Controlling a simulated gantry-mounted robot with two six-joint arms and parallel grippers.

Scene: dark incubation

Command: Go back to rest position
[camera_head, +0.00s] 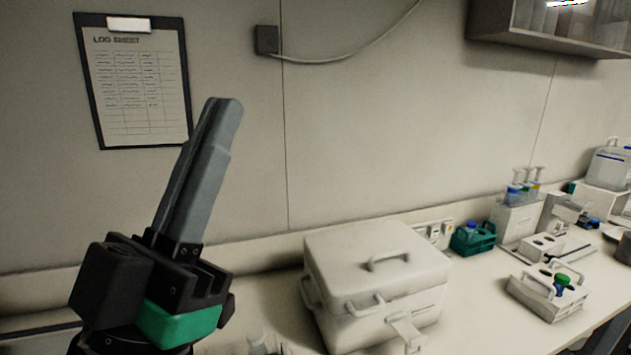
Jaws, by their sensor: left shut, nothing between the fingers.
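My left gripper (222,106) is in the left part of the head view, raised in front of the wall and pointing up and slightly right. Its grey fingers are together with nothing between them. It is apart from the white lidded box (375,264), which stands shut on the bench to its right. My right gripper is not in the picture.
The white bench (480,290) runs along the wall. A green rack (473,240), a white carrier (548,294) with a green-capped tube, and other lab items stand at the right. A log sheet clipboard (135,85) hangs on the wall behind my left gripper. A shelf (550,42) overhangs at the upper right.

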